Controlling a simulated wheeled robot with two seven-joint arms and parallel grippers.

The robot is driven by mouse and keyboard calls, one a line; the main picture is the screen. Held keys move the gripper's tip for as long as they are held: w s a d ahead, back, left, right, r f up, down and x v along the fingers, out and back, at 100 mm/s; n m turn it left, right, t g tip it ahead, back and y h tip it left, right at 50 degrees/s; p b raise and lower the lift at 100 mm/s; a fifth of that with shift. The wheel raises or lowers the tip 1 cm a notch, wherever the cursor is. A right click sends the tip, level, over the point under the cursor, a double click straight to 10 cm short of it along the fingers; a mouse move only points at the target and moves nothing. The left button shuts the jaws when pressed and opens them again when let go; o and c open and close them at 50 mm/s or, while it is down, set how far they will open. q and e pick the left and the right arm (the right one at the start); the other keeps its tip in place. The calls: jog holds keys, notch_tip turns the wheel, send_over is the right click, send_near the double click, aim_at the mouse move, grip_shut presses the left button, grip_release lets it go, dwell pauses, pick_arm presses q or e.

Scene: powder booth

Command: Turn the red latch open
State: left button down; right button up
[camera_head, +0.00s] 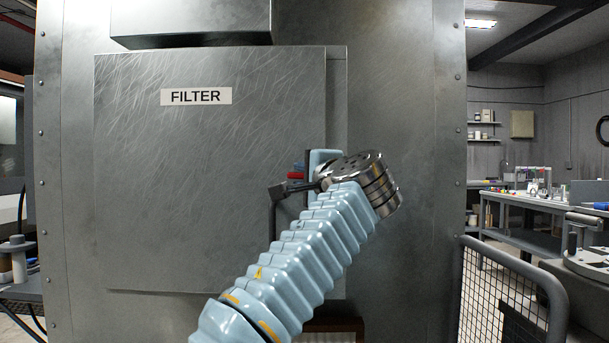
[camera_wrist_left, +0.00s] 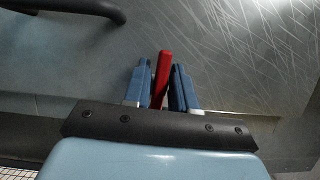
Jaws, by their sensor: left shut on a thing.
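The red latch (camera_wrist_left: 163,72) stands between the two blue fingers of my left gripper (camera_wrist_left: 160,88) in the left wrist view, and the gripper is shut on it. In the head view only a small red part of the latch (camera_head: 297,176) shows beside my left gripper (camera_head: 292,186); my left arm and wrist hide the rest. The latch sits at the right edge of the grey filter door (camera_head: 200,200), which lies flat against the booth wall. My right gripper is in neither view.
A dark handle (camera_head: 272,220) stands on the door just left of my wrist, and it also shows in the left wrist view (camera_wrist_left: 75,8). A mesh barrier (camera_head: 505,290) and workbenches (camera_head: 530,198) stand at the right. A box (camera_head: 190,18) juts out above the door.

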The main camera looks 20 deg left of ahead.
pick_arm(q)
jog(key=shift+n, duration=0.3)
dwell(0.4)
jog(key=c, duration=1.2)
grip_release()
jog(key=shift+o, duration=0.2)
jog(key=b+v, duration=0.2)
jog(key=v, duration=1.1)
jog(key=shift+s+d+b, duration=0.25)
jog(key=shift+b, duration=0.05)
jog(key=shift+r, duration=0.15)
